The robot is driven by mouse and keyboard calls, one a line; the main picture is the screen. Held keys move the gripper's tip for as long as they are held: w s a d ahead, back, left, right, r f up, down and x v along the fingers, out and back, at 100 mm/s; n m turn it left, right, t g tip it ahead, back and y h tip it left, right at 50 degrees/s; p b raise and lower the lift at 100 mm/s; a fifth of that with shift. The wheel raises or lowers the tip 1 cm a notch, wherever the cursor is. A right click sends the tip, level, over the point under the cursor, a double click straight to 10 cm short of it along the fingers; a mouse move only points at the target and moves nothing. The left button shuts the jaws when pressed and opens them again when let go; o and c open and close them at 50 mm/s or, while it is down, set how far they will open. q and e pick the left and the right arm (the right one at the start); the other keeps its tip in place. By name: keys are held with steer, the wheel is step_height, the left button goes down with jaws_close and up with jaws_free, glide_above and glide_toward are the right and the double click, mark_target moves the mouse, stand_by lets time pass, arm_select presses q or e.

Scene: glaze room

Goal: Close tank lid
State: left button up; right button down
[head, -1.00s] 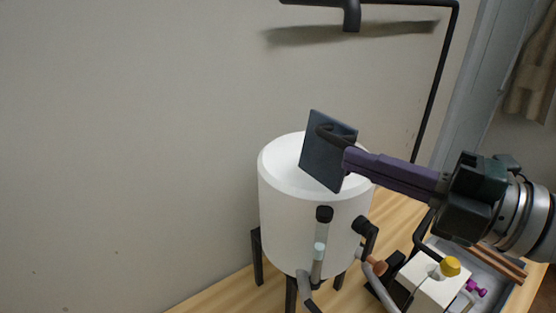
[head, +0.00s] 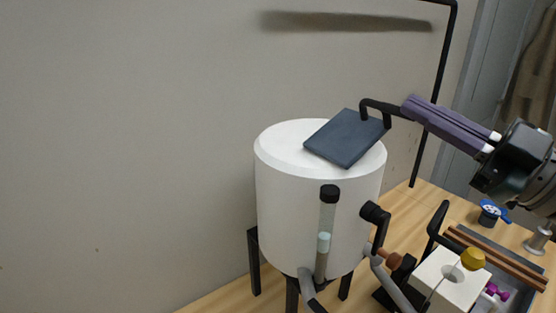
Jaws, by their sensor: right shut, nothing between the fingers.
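The white round tank (head: 300,200) stands on dark legs on the wooden table. Its dark blue-grey square lid (head: 343,140) is low over the right part of the tank's top, close to flat; I cannot tell whether it lies fully flush. The lid's black handle (head: 376,104) rises from its right edge. My right gripper (head: 408,108) is shut and empty, its purple fingers pointing left, with the tips at the right end of the handle. Whether they touch the handle is unclear. My left gripper is not in view.
A black-capped sight tube (head: 325,235) and an elbow pipe (head: 376,214) are on the tank's front and right.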

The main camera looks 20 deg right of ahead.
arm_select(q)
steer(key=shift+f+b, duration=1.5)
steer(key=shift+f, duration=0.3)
arm_select(e)
steer(key=shift+w+d+f+m+t+h, duration=0.15)
steer(key=shift+d+f+m+t+h, duration=0.25)
steer(key=shift+m, duration=0.65)
steer(key=shift+w+d+f+m+t+h, duration=0.2)
steer(key=shift+d+f+m+h, duration=0.4)
steer(key=shift+m, duration=0.5)
steer(key=shift+w+d+f+m+t+h, duration=0.2)
steer(key=shift+d+f+m+t, duration=0.15)
steer(key=shift+f+m, duration=0.5)
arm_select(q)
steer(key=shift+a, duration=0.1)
arm_select(e)
steer(key=shift+r+m, duration=0.2)
steer(key=shift+m, duration=0.1)
step_height(320, 180, up, 4)
steer(key=p, duration=0.4)
arm_select(q)
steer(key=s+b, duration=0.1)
steer(key=b, duration=0.2)
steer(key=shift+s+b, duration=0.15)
steer(key=shift+b, duration=0.25)
arm_select(e)
steer(key=v, duration=1)
steer(key=shift+s+a, duration=0.15)
steer(key=shift+a, duration=0.15)
